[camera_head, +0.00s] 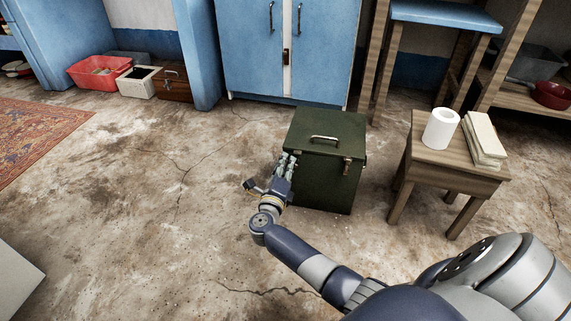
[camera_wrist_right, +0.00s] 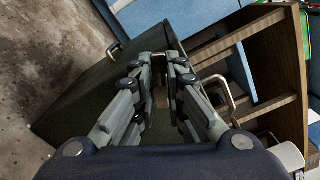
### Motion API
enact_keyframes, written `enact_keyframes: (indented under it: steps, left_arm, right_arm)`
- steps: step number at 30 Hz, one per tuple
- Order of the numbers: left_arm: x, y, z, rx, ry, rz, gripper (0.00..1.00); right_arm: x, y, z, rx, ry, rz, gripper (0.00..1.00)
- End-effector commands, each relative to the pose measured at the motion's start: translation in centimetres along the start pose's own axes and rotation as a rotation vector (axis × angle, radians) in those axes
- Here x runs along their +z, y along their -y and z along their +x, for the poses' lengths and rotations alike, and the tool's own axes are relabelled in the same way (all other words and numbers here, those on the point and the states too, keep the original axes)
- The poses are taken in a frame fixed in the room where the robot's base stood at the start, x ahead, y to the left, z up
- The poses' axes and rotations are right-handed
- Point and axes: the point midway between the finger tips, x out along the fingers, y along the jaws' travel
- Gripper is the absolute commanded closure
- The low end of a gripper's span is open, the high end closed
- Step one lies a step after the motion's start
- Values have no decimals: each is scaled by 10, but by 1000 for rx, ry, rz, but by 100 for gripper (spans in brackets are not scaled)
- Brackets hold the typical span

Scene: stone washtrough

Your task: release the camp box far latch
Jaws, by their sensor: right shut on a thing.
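The camp box (camera_head: 328,183) is a dark green chest standing on the floor, with its lid down and a metal handle on top. A metal latch (camera_head: 347,165) shows near the right end of its front. My right gripper (camera_head: 289,160) is at the left end of the box, by the lid seam. In the right wrist view the camp box (camera_wrist_right: 85,100) fills the left and middle. There the fingers of my right gripper (camera_wrist_right: 172,72) are closed together on a small part at the box, likely the far latch, mostly hidden between them. My left gripper is out of view.
A wooden stool (camera_head: 455,167) with a white roll (camera_head: 440,128) and pale blocks (camera_head: 484,138) stands to the right. A blue cabinet (camera_head: 257,60) is behind the box. The floor to the left is clear up to a rug (camera_head: 40,138).

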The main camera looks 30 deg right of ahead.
Motion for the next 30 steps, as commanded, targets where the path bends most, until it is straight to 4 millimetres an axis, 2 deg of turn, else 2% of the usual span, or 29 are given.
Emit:
enact_keyframes:
  steps: [1, 22, 23, 25, 30]
  left_arm:
    - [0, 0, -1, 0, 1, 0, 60]
    - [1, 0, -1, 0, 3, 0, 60]
    - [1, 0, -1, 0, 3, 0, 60]
    - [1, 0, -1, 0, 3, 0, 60]
    - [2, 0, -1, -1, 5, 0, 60]
  right_arm:
    - [-1, -10, -5, 23, 3, 1, 100]
    - [-2, -13, -7, 28, 3, 0, 100]
    - [-2, -13, -7, 28, 3, 0, 86]
    - [-2, -13, -7, 27, 3, -1, 70]
    - [-2, -9, -5, 20, 2, -1, 69]
